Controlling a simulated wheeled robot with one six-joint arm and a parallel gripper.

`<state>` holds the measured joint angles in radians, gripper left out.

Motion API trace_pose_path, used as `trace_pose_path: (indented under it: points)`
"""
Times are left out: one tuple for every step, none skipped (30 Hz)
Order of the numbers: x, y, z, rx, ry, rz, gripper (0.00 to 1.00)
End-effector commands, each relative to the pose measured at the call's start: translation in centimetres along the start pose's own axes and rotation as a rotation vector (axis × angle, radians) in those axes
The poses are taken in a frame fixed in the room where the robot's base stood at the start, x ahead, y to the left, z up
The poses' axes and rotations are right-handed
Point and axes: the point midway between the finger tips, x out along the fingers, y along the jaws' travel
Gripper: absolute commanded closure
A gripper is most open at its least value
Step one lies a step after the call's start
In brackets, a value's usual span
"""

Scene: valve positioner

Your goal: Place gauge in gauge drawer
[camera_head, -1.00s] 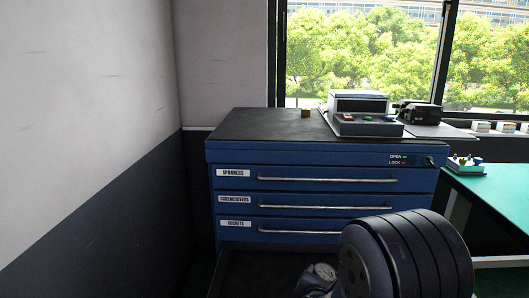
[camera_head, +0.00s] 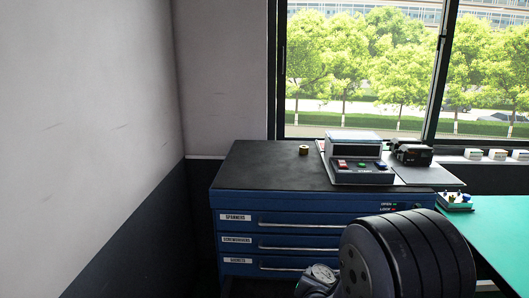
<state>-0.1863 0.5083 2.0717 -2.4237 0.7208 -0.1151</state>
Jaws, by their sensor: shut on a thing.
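The gauge (camera_head: 321,273), with a round pale dial and a dark rim, shows at the bottom edge in the head view. It is tilted up, just left of my large black arm link. My gripper (camera_head: 322,291) is shut on the gauge; its fingers are mostly hidden by the link and cut off by the frame. The lowest drawer is out of view now.
On the cabinet top are a small brass piece (camera_head: 303,150), a grey button box (camera_head: 355,168) and a black device (camera_head: 411,153). A green bench (camera_head: 495,232) stands at the right. A wall (camera_head: 90,150) bounds the left.

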Motion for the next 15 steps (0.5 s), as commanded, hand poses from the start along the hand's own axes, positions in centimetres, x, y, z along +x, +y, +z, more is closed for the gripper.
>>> trace_pose_path:
  points:
    - [-0.8, 0.5, 1.9, 0.0, -0.001, 0.0, 0.7]
    - [-1.0, 0.7, 2.4, 0.0, -0.001, 0.0, 0.7]
    - [-1.3, 0.9, 3.1, 0.0, -0.001, 0.0, 0.7]
    - [-1.5, 1.0, 3.6, 0.0, -0.001, 0.0, 0.7]
    - [-1.7, 1.1, 4.1, 0.0, -0.001, 0.0, 0.7]
    - [-2.0, 1.4, 4.8, 0.0, -0.001, 0.0, 0.7]
    - [-2.2, 1.5, 5.3, 0.0, -0.001, 0.0, 0.7]
    - [-2.4, 1.6, 5.8, 0.0, -0.001, 0.0, 0.7]
    - [-2.7, 1.8, 6.5, 0.0, -0.001, 0.0, 0.7]
    - [-2.9, 2.0, 7.0, 0.0, -0.001, 0.0, 0.7]
    - [-3.1, 2.1, 7.5, 0.0, -0.001, 0.0, 0.7]
    - [-3.4, 2.3, 8.2, 0.0, -0.001, 0.0, 0.7]
    - [-3.6, 2.4, 8.6, 0.0, -0.001, 0.0, 0.7]
    - [-3.7, 2.5, 9.1, 0.0, -0.001, 0.0, 0.7]
    - [-4.0, 2.7, 9.6, 0.0, -0.001, 0.0, 0.7]
